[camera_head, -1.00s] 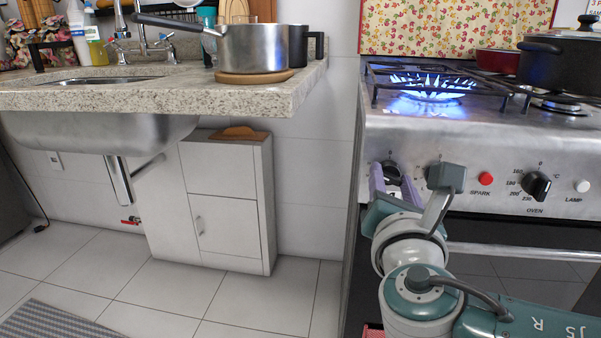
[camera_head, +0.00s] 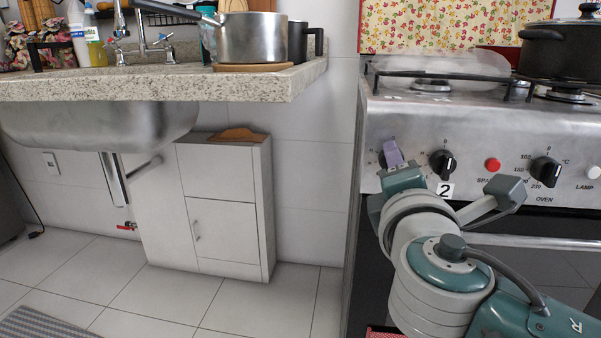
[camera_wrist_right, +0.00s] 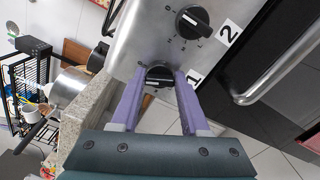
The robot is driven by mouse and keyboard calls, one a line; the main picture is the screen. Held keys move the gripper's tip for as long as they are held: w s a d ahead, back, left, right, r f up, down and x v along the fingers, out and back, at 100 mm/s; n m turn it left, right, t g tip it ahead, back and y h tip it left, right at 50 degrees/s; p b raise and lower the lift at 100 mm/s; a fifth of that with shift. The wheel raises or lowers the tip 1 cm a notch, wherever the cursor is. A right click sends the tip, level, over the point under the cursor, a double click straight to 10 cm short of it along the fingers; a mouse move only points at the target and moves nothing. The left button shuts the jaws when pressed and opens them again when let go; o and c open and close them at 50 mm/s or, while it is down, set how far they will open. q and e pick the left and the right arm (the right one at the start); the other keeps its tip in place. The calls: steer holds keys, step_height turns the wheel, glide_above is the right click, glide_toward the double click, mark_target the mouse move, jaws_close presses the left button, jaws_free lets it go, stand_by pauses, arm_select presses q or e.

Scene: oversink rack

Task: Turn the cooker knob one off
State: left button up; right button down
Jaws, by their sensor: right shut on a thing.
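Cooker knob one is a round black knob (camera_wrist_right: 158,72) on the steel front panel, beside a label reading 1 in the right wrist view. In the head view it is mostly hidden behind my purple fingers. My right gripper (camera_wrist_right: 159,80) has its two fingers on either side of this knob and is shut on it; it also shows at the panel in the head view (camera_head: 393,153). The left burner (camera_head: 432,84) shows no blue flame; a pale, see-through haze lies over it. My left gripper is not in view.
Knob two (camera_head: 443,164) is just right of my gripper, with a red spark button (camera_head: 492,165) and the oven knob (camera_head: 546,171) farther right. An oven handle bar (camera_head: 540,243) runs below. A granite counter (camera_head: 250,91) with a pot (camera_head: 252,38) stands left.

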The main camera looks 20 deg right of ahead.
steer(key=shift+f+m+b, duration=0.1)
steer(key=shift+m+b, duration=1.2)
steer(key=shift+m, duration=1)
steer(key=shift+c, duration=2)
jaws_free()
steer(key=p+v, duration=0.1)
steer(key=v, duration=0.9)
steer(key=shift+d, duration=0.1)
